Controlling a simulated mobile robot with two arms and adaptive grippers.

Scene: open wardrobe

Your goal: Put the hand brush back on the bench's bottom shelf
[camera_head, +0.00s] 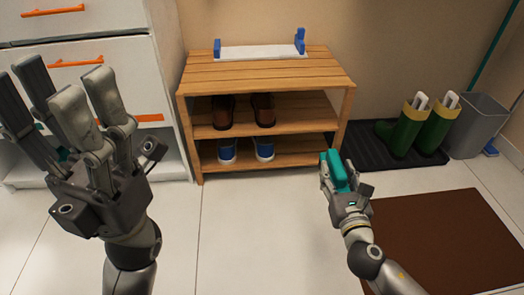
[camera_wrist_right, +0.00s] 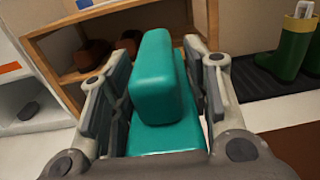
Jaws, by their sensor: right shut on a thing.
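The teal hand brush (camera_head: 336,170) is in my right gripper (camera_head: 340,178), in front of the bench's right front leg. In the right wrist view the brush's teal body (camera_wrist_right: 165,85) sits between the two fingers of the gripper (camera_wrist_right: 160,100), which is shut on it. The wooden bench (camera_head: 268,75) stands against the wall. Its bottom shelf (camera_head: 295,154) holds a pair of blue shoes (camera_head: 245,151) towards the left, with bare boards to their right. My left gripper (camera_head: 75,115) is raised at the left with its fingers spread, open and empty.
Brown shoes (camera_head: 243,109) stand on the middle shelf. A white tray with blue ends (camera_head: 262,52) lies on top. Green boots (camera_head: 405,130) stand on a dark mat (camera_head: 365,150) at right, beside a grey bin (camera_head: 478,125). A brown mat (camera_head: 445,240) covers the floor at front right. White drawers (camera_head: 90,30) stand left.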

